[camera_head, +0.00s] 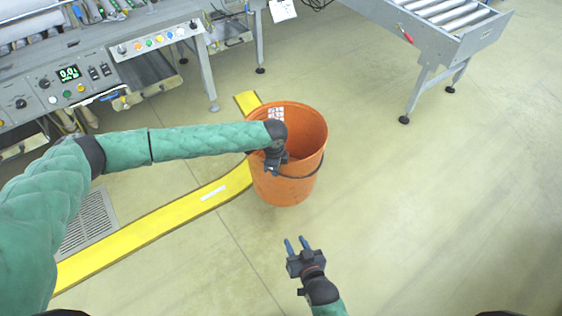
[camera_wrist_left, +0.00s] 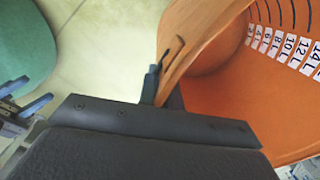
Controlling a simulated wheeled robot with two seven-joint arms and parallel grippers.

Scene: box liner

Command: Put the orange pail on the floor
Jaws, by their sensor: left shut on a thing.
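The orange pail (camera_head: 290,187) is upright in the head view, at the end of my left arm, with its open top facing up. My left gripper (camera_head: 274,163) is shut on the pail's near rim, its fingers partly hidden by the wrist. In the left wrist view the pail's inner wall (camera_wrist_left: 225,75) with printed litre marks fills the right side, and the rim passes between the fingers (camera_wrist_left: 160,92). My right gripper (camera_head: 295,245) is open and empty, below and apart from the pail. Whether the pail's base touches the floor cannot be told.
A yellow floor strip (camera_head: 150,235) runs behind the pail, beside a floor grate (camera_head: 90,222). A grey machine with a control panel (camera_head: 70,85) stands at upper left. A roller conveyor (camera_head: 450,45) stands at upper right. The floor (camera_head: 430,200) on the right is clear.

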